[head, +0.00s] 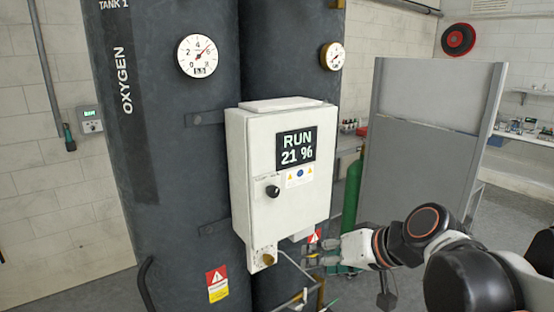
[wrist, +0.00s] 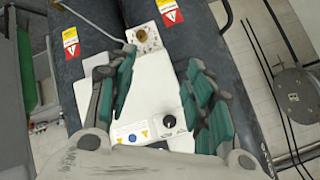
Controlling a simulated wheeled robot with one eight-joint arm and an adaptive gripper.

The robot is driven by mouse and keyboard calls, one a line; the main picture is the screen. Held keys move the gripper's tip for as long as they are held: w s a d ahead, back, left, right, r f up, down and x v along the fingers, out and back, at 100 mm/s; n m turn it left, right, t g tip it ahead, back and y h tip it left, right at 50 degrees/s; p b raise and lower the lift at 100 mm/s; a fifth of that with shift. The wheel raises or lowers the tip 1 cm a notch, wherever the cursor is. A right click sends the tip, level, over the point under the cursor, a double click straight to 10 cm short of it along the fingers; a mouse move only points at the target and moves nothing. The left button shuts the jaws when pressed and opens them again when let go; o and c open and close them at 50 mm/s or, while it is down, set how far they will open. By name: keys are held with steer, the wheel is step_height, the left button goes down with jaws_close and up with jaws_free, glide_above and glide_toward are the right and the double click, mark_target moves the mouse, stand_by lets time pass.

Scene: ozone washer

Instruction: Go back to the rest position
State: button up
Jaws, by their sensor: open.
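My gripper (head: 318,256) is in front of the lower right of the white control box in the head view. In the wrist view, my gripper (wrist: 158,98) is open, its two green-padded fingers apart with nothing between them. Past the fingers is the white control box (head: 258,215), which also shows in the wrist view (wrist: 150,75). The box has a black knob (head: 273,191) and a display (head: 296,148) reading "RUN 21 %". A brass fitting (head: 267,259) sits at its lower edge. I cannot tell whether the fingers touch the box.
Dark tanks (head: 180,150) with gauges (head: 197,55) stand behind the box. A grey partition (head: 415,160) stands at right, with a green cylinder (head: 351,200) beside it. A thin bent pipe (head: 297,267) runs below the box, close to my gripper. Floor shows at lower left.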

steer(key=s+d+f+m+h+b, duration=0.1)
steer(key=s+d+f+h+b, duration=0.3)
steer(key=s+d+f, duration=0.5)
steer(key=s+f+h, duration=0.1)
steer(key=s+h, duration=0.1)
steer(key=s, duration=0.1)
steer(key=shift+s+d+h, duration=0.15)
steer(key=shift+d+h, duration=0.15)
steer(key=shift+d, duration=0.1)
steer(key=shift+f, duration=0.15)
